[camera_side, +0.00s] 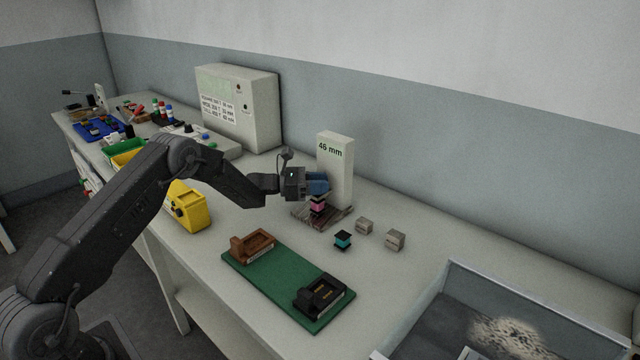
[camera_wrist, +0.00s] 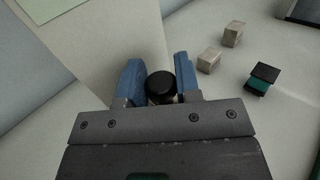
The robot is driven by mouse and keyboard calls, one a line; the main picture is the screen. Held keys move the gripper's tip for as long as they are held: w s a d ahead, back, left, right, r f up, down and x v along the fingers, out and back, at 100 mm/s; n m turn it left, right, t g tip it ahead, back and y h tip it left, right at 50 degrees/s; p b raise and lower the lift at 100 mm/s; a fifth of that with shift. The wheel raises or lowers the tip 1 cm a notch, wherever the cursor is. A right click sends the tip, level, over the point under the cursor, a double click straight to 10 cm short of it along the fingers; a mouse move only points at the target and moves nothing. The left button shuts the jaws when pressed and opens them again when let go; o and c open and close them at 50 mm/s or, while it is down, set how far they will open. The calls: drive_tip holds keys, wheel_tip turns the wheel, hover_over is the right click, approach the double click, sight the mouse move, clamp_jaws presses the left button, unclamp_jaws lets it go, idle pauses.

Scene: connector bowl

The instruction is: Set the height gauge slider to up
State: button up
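The height gauge (camera_side: 338,178) is a tall white block reading "46 mm" on a dark brown base (camera_side: 337,221). My gripper (camera_side: 318,183) is at the gauge's front left, with its blue fingers beside the block. Just below the fingers is a pink and black piece (camera_side: 317,206) above the base. In the wrist view a round black knob (camera_wrist: 160,84) lies between my two fingers (camera_wrist: 159,78), very close to both. I cannot tell whether the fingers press on it. The slider itself is mostly hidden by my gripper in the side view.
A teal and black connector (camera_side: 343,240) and two beige blocks (camera_side: 364,226) (camera_side: 395,239) lie right of the gauge. A green board (camera_side: 280,283) with brown and black holders is in front. A yellow box (camera_side: 187,207) is at left, an open grey bin (camera_side: 435,300) at right.

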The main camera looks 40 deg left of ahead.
clamp_jaws()
drive_tip(key=shift+r, duration=1.5)
drive_tip(key=shift+o, duration=2.4)
unclamp_jaws()
drive_tip(key=shift+o, duration=0.3)
drive_tip(key=shift+s+a, duration=0.15)
drive_tip(key=shift+a, duration=0.05)
drive_tip(key=v, duration=0.7)
